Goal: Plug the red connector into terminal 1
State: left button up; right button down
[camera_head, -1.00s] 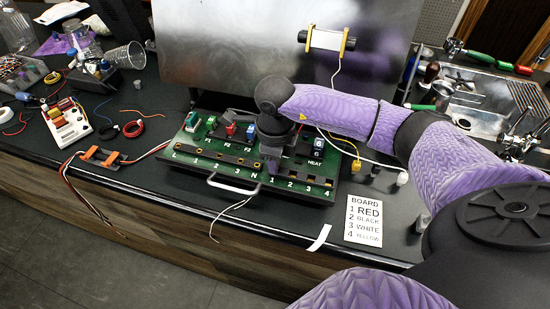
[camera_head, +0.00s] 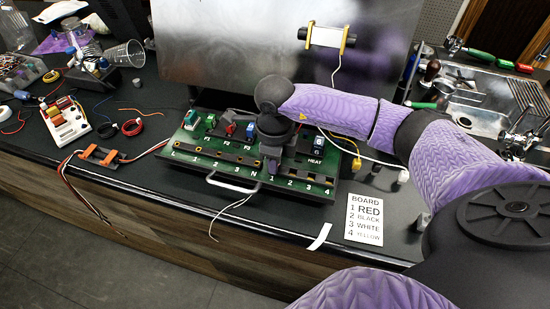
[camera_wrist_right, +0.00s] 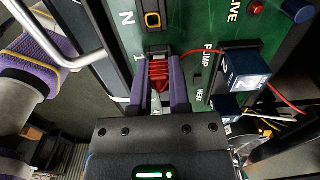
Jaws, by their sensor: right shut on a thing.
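The red connector (camera_wrist_right: 158,76) is between the purple fingers of my right gripper (camera_wrist_right: 160,92), which is shut on it. In the right wrist view its far end meets the terminal strip beside the label "1", below the slot marked N (camera_wrist_right: 153,20). I cannot tell how deep it sits. In the head view my right gripper (camera_head: 273,160) is low over the green board (camera_head: 178,146), at the left end of the 1–4 terminal row, and hides terminal 1 and the connector. A red wire (camera_wrist_right: 288,100) shows in the wrist view. My left gripper is not in view.
The board has a metal handle (camera_head: 232,187) in front. White (camera_head: 403,176) and yellow (camera_head: 356,163) connectors lie to its right, near a label card (camera_head: 364,218). A metal panel (camera_head: 230,50) stands behind. A blue block (camera_wrist_right: 243,72) is close to my right fingers.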

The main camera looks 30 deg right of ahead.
jog(key=c, duration=0.5)
grip_release()
notch_tip(320, 180, up, 10)
jog(key=shift+p, duration=0.7)
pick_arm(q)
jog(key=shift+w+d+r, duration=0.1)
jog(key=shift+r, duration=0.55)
